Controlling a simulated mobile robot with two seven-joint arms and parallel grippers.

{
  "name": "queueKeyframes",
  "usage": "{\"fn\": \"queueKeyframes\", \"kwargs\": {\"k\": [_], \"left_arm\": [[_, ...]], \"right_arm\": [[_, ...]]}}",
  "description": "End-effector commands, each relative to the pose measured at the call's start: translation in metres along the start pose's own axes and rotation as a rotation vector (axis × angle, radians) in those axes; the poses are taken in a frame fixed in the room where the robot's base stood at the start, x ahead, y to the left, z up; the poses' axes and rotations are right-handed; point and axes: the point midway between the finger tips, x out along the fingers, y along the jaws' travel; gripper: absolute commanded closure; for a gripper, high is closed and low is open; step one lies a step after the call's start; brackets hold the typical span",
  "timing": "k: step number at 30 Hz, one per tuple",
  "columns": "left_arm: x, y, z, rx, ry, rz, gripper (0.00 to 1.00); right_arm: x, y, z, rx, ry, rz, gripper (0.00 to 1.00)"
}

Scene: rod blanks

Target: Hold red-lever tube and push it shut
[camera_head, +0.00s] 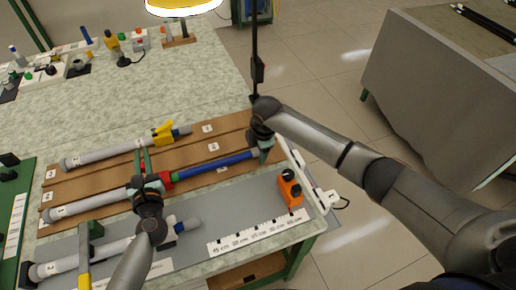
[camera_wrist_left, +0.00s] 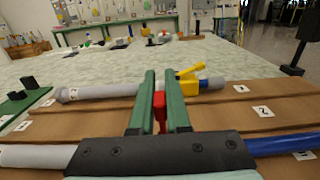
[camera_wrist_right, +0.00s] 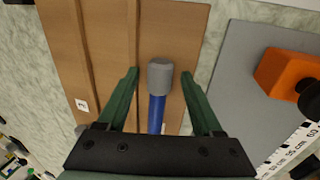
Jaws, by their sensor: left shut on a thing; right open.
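The red-lever tube (camera_head: 90,207) lies across the brown board, its grey body at the left and its blue rod (camera_head: 215,165) drawn far out to the right. My left gripper (camera_head: 144,163) is shut on this tube near its red collar. In the left wrist view the red lever (camera_wrist_left: 159,108) shows between the green fingers, and the grip's lower part is hidden. My right gripper (camera_head: 265,148) is open at the rod's right end. In the right wrist view the rod's grey end cap (camera_wrist_right: 160,74) lies between the spread fingers, with gaps on both sides.
A yellow-lever tube (camera_head: 110,152) lies behind on the board. Another grey tube (camera_head: 112,251) lies on the grey mat in front. An orange device (camera_head: 290,188) and a ruler strip (camera_head: 258,233) are at the front right. The table edge is close beyond the right gripper.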

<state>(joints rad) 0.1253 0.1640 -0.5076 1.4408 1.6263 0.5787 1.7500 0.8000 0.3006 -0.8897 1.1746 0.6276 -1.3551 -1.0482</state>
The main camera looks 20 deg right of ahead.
Motion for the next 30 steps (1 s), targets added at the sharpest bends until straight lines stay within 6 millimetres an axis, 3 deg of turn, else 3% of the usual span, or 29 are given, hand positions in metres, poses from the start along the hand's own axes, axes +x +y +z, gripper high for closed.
{"fn": "queueKeyframes", "kwargs": {"k": [2,19,30], "left_arm": [[0.0000,0.0000,-0.0001,0.000,0.000,0.000,1.00],[0.0000,0.0001,-0.0001,0.000,0.000,0.000,1.00],[0.0000,0.0001,-0.0001,0.000,0.000,0.000,1.00]], "right_arm": [[-0.0001,-0.0001,-0.0001,0.000,0.000,0.000,0.37],[-0.0004,0.0001,0.0002,0.001,0.000,0.000,1.00],[-0.0005,0.0002,0.0003,0.001,0.000,0.000,1.00]]}}
